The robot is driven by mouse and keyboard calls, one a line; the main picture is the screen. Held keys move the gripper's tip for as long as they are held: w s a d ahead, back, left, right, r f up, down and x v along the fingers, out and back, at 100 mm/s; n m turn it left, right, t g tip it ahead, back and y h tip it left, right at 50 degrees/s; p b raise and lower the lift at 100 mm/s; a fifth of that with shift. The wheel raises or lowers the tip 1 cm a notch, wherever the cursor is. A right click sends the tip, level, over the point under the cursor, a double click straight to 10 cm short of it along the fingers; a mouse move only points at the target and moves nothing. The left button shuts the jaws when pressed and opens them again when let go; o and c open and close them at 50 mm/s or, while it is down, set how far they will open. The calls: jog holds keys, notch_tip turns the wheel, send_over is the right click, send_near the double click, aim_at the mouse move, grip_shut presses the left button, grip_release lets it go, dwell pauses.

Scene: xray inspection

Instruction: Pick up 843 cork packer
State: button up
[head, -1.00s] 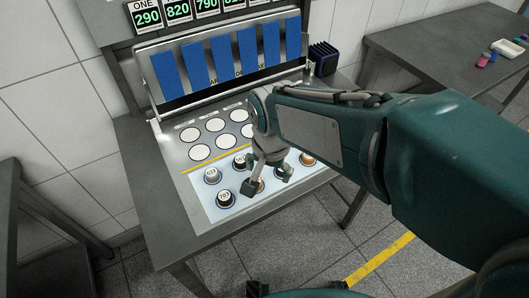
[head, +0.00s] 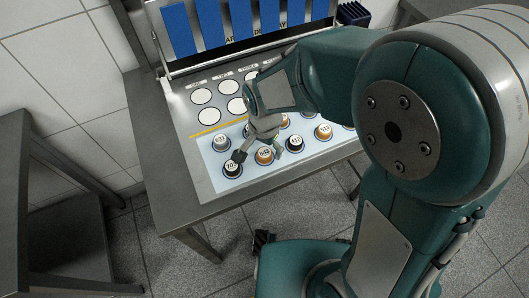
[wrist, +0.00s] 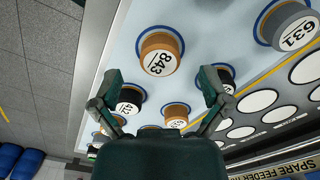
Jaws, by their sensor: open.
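The 843 cork packer is a round, orange-brown piece with a white number disc. In the head view the packer (head: 264,156) stands in the front row on the pale lit panel. In the wrist view its label 843 reads clearly on the packer (wrist: 160,52), just beyond the fingertips. My gripper (head: 259,153) is open above the panel, its fingers on either side of the packer in the head view. In the wrist view my gripper (wrist: 160,82) has its two fingers spread and nothing between their tips. I cannot tell the exact height gap.
A dark piece (head: 231,169) stands close left of the packer, and another dark piece (head: 294,143) close right. A piece labelled 631 (wrist: 290,25) stands behind. Empty white circles (head: 201,96) lie beyond the yellow line. Blue strips (head: 210,27) hang at the back.

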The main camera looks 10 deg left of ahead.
jog(key=shift+a+f, duration=0.1)
jog(key=shift+f, duration=1.25)
jog(key=c, duration=0.9)
jog(key=shift+c, duration=0.2)
jog(key=shift+r, duration=0.15)
